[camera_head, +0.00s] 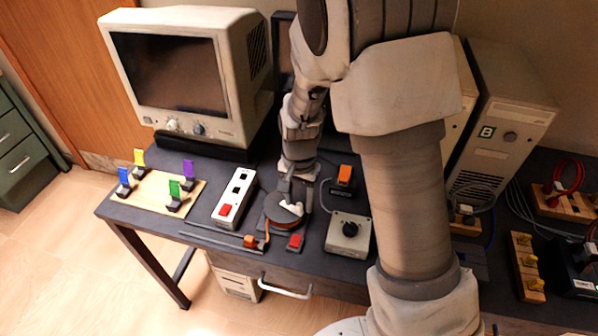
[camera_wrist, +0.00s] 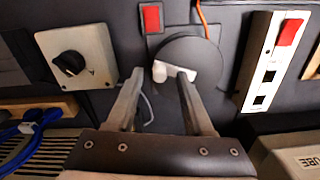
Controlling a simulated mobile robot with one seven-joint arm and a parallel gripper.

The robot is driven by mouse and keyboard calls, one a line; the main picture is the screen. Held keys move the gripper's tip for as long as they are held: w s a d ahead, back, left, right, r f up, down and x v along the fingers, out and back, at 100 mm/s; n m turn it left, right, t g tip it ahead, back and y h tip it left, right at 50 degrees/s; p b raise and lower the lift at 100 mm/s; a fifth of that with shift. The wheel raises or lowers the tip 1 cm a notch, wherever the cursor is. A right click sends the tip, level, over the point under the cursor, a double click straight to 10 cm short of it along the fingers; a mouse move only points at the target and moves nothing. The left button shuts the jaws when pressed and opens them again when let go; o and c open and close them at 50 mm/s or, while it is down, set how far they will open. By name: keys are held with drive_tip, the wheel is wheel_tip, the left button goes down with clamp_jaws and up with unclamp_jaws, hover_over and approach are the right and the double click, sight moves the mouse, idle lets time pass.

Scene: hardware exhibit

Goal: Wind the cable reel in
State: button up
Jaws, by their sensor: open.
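The cable reel (camera_head: 282,219) is a dark round disc lying flat on the dark table, with a white crank handle (camera_head: 291,208) on top. In the wrist view the reel (camera_wrist: 205,52) is at upper centre, and its white handle (camera_wrist: 176,72) lies just beyond my fingertips. An orange cable (camera_wrist: 203,18) runs from the reel toward an orange plug (camera_head: 250,241) near the table's front edge. My gripper (camera_head: 297,190) is open above the reel's rear side. In the wrist view its fingers (camera_wrist: 160,80) are spread, with the handle's end near the gap; contact cannot be told.
A grey box with a black knob (camera_head: 348,235) stands right of the reel, a white switch strip (camera_head: 234,198) left. A red block (camera_head: 295,242) lies in front. A monitor (camera_head: 180,75), coloured clips on a board (camera_head: 150,193) and computer towers (camera_head: 510,110) surround it.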

wheel_tip(320, 180, up, 16)
drive_tip(key=p, duration=0.2)
idle(0.4)
drive_tip(key=s+d+r+n+t, duration=0.2)
drive_tip(key=s+d+r+n, duration=0.1)
drive_tip(key=s, duration=0.5)
drive_tip(key=s+d+r+n+t, duration=0.2)
drive_tip(key=s+d+r, duration=0.4)
drive_tip(key=s, duration=0.3)
drive_tip(key=shift+s+d+r+n+t, duration=0.25)
drive_tip(key=shift+r+n+t, duration=0.15)
drive_tip(key=shift+r+t, duration=0.4)
idle(1.3)
